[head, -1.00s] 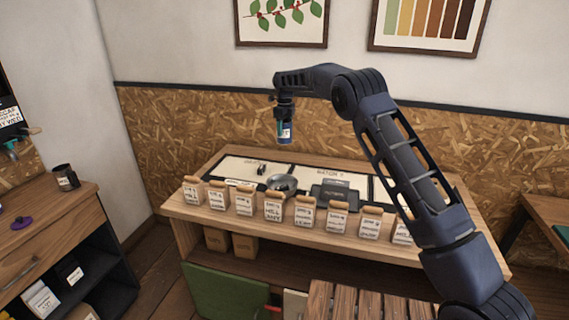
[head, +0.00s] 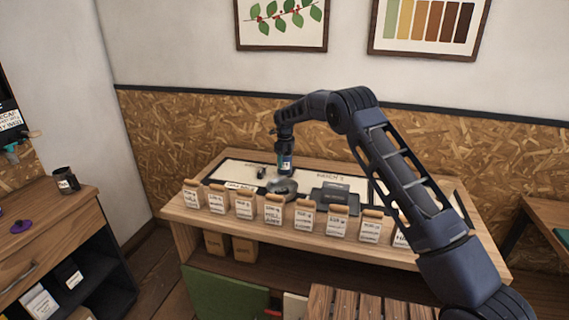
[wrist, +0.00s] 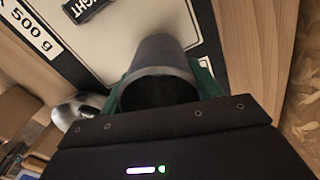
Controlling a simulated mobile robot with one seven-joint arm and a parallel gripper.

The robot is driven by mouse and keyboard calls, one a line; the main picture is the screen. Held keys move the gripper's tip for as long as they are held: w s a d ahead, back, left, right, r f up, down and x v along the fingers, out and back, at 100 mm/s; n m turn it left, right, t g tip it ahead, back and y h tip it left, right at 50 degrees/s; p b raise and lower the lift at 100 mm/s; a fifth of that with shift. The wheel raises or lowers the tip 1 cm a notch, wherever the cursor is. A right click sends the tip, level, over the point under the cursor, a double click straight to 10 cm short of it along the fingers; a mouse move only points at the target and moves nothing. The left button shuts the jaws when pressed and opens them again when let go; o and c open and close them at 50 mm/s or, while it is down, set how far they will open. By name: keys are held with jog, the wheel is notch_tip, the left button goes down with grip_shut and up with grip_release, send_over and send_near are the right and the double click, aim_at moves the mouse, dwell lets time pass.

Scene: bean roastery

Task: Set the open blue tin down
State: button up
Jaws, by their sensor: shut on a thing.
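The open blue tin (head: 285,163) hangs upright in my gripper (head: 285,158), low over the back of the counter. In the wrist view the tin (wrist: 158,58) looks grey, with its dark open mouth facing the camera. Green finger parts of my gripper (wrist: 160,88) show on both sides of it, shut on it. A white, dark-bordered mat panel (wrist: 130,25) lies beneath. I cannot tell whether the tin's base touches it. The tin's contents are too dark to see.
A metal bowl (head: 282,187) stands just in front of the tin, and a dark scale (head: 335,197) to its right. A small black block (head: 262,172) lies left. Several labelled bags (head: 273,209) line the front edge. The mat's left panel (head: 235,170) has free room.

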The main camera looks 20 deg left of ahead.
jog(key=shift+f, duration=0.65)
jog(key=shift+f, duration=0.15)
jog(key=o, duration=1)
notch_tip(320, 180, up, 12)
jog(key=shift+r, duration=0.2)
